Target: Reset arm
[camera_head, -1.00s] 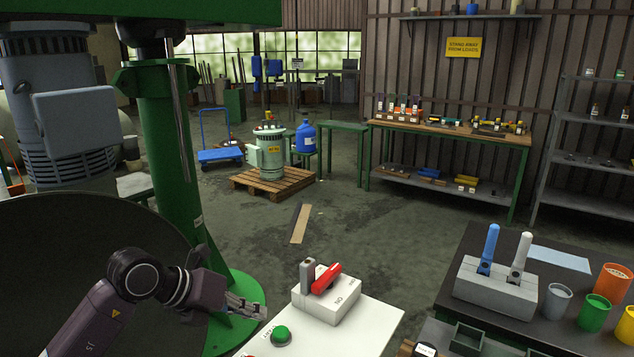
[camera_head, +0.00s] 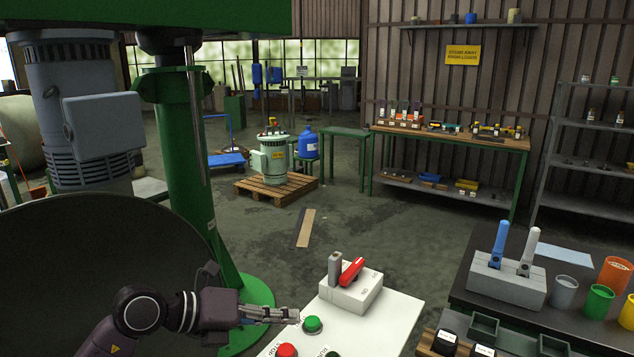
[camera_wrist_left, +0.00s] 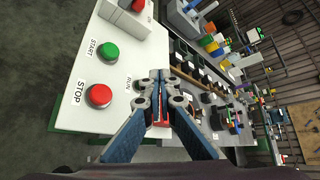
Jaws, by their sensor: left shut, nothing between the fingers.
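My left gripper (camera_head: 284,315) is in the head view, coming in from the lower left. It is shut and empty, its fingertips just left of the green start button (camera_head: 312,325) on the white control panel (camera_head: 395,312). In the left wrist view the closed fingers (camera_wrist_left: 160,85) point over the panel, beside the word RUN. The red stop button (camera_head: 287,351) shows at the bottom of the head view; both buttons also show in the wrist view, with START and STOP labels. Whether the fingers touch the panel cannot be told. My right gripper is not in view.
A grey switch box (camera_head: 351,290) with a red lever (camera_head: 351,271) stands on the panel. The large dark vessel (camera_head: 80,265) and green column (camera_head: 190,170) are at left. A dark table (camera_head: 460,290) with cups and a two-handled block is at right.

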